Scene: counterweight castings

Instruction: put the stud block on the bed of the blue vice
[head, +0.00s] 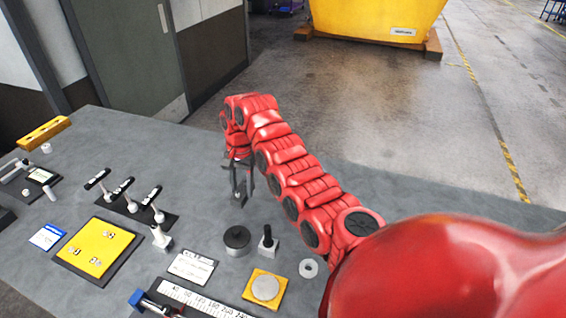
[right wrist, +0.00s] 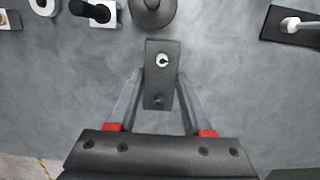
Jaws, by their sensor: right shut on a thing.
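My right gripper (head: 241,193) hangs over the grey table in the middle of the head view. In the right wrist view its fingers (right wrist: 161,88) are shut on a small dark grey block, the stud block (right wrist: 160,78), which has a light round fitting on its face and a dark round spot nearer the palm. In the head view the block is hard to make out between the fingers. The blue vice (head: 138,298) is at the bottom edge of the head view, partly cut off, so its bed is not clearly seen. My left gripper is not in view.
A black round weight (head: 237,237), a dark-knobbed block (head: 267,243), a washer (head: 308,267) and a yellow plate (head: 254,279) lie in front of the gripper. A white card (head: 191,266) and yellow board (head: 72,262) lie left. The table behind is clear.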

